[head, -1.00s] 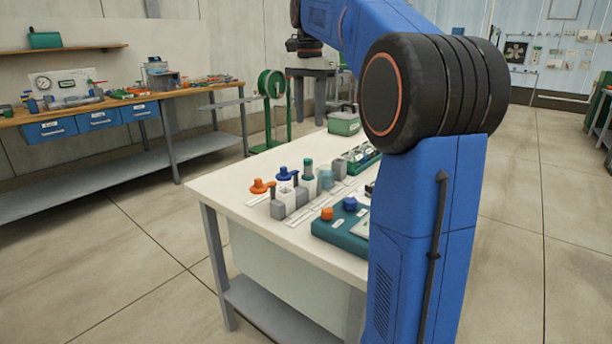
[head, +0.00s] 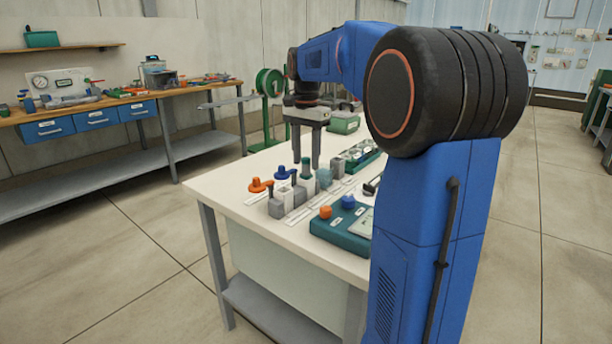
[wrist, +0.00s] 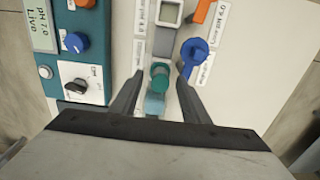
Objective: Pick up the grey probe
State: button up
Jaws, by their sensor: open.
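My gripper (head: 306,160) is open, pointing down over the row of small parts on the white table. In the wrist view its two fingers (wrist: 160,72) lie either side of a teal round-topped part (wrist: 160,77), with no visible grip on it. This teal-topped part (head: 306,168) stands among grey blocks in the head view. A pale teal part (wrist: 154,104) is beside it, partly hidden by my gripper. A grey block (wrist: 163,43) sits just past the teal top, and another grey upright part (head: 338,168) stands farther back. I cannot tell which part is the grey probe.
A blue valve-like part (wrist: 192,58) sits close to the right finger. An orange one (head: 259,186) is at the table's left edge. A teal control box (head: 338,238) with knobs stands at the front. A green case (head: 344,123) is at the back of the white table (head: 232,198).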

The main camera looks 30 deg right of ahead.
jog(key=shift+f, duration=0.8)
jog(key=shift+c, duration=0.3)
grip_shut()
jog(key=shift+r, duration=0.2)
